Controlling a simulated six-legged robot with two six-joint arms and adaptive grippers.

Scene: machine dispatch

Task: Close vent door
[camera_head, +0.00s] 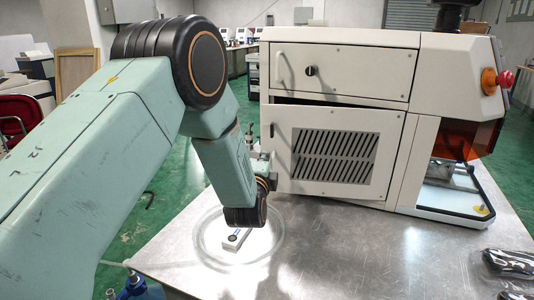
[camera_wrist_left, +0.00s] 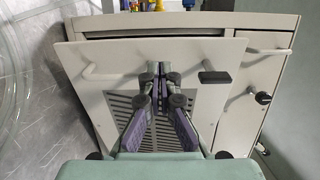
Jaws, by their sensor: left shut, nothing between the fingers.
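The vent door (camera_head: 385,185) is a pale panel with dark slanted slots, low on the front of the beige machine. A dark gap shows along its top edge, so it stands slightly ajar. In the left wrist view the vent door (camera_wrist_left: 212,62) fills the middle, with a bar handle and a black latch piece. My left gripper (camera_wrist_left: 160,70) is shut and empty, its fingers pointing at the slotted part of the door. Whether the tips touch it I cannot tell. In the head view the wrist hides most of this gripper, beside the door's left edge. My right gripper is not in view.
The machine's upper panel (camera_head: 345,72) has a handle and a black knob. A red emergency button (camera_head: 504,79) sits at the right. Black packets (camera_head: 510,263) lie at the right.

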